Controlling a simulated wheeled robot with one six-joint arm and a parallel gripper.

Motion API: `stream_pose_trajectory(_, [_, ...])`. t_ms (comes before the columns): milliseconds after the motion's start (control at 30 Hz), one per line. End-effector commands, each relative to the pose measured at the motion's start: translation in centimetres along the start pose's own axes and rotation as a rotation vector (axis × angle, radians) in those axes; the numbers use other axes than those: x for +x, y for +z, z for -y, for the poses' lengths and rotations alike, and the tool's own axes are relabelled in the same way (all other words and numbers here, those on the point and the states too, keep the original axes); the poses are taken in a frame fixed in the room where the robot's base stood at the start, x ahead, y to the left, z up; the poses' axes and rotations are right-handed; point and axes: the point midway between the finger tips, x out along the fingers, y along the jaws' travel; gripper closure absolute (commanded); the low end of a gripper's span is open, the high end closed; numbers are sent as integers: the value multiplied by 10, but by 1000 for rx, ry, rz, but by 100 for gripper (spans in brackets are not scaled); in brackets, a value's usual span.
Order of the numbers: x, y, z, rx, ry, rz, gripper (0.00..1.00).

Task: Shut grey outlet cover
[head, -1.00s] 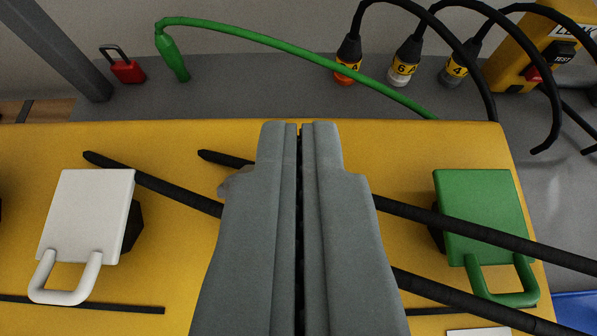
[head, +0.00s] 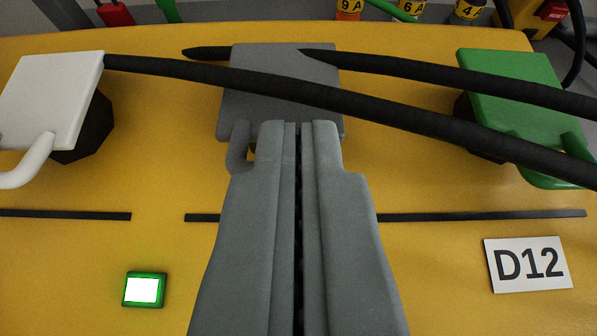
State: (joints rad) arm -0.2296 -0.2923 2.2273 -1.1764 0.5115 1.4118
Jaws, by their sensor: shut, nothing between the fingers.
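The grey outlet cover (head: 270,115) sits in the upper middle of the head view, on the yellow panel (head: 90,265). It is a grey square lid with a loop handle at its lower left. My gripper (head: 298,125) is shut and empty. Its fingertips overlap the cover's lower edge and hide part of the cover and its handle. I cannot tell whether they touch it. Two black cables or rods (head: 400,117) cross in front of the cover's upper part. How far the lid is open is hard to tell.
A white outlet cover (head: 52,95) stands at the left and a green one (head: 512,95) at the right. A green-framed lit button (head: 145,289) and a D12 label (head: 528,265) are on the panel. Coloured plugs (head: 411,10) show at the top.

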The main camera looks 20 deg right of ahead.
Motion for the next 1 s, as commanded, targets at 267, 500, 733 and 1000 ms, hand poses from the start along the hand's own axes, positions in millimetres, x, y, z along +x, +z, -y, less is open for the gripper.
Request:
stream_pose_trajectory(267, [1,7,0,-3,0,-53,100])
stream_pose_trajectory(500, [2,14,0,-2,0,-109,100])
stream_pose_trajectory(733, [4,20,0,-1,0,-132,100])
stream_pose_trajectory(1000, [7,29,0,-3,0,-125,100])
